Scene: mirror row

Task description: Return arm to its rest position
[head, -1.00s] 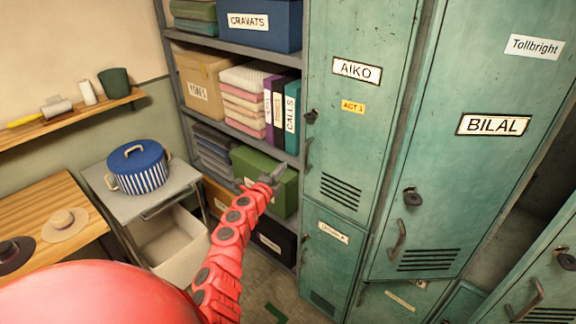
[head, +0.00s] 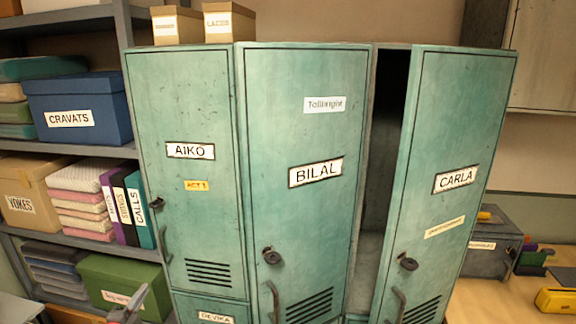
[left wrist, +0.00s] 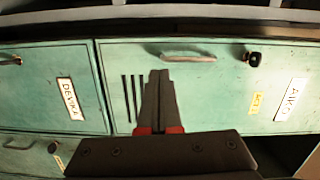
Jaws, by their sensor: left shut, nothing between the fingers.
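My left gripper (head: 128,305) shows only by its grey tips at the lower left of the head view, in front of the green box and left of the AIKO locker (head: 190,100). In the left wrist view its two fingers (left wrist: 160,76) are together, with nothing between them. They point at the green AIKO locker door (left wrist: 215,95), which appears turned on its side there; its handle (left wrist: 188,57) is just beyond the tips. I cannot tell how far the tips are from the door. The rest of my left arm is hidden below the head view. My right gripper is not in view.
Shelves (head: 70,147) at the left hold a blue CRAVATS box (head: 80,95) and a green box (head: 95,275). A grey toolbox (head: 490,250) stands at the right.

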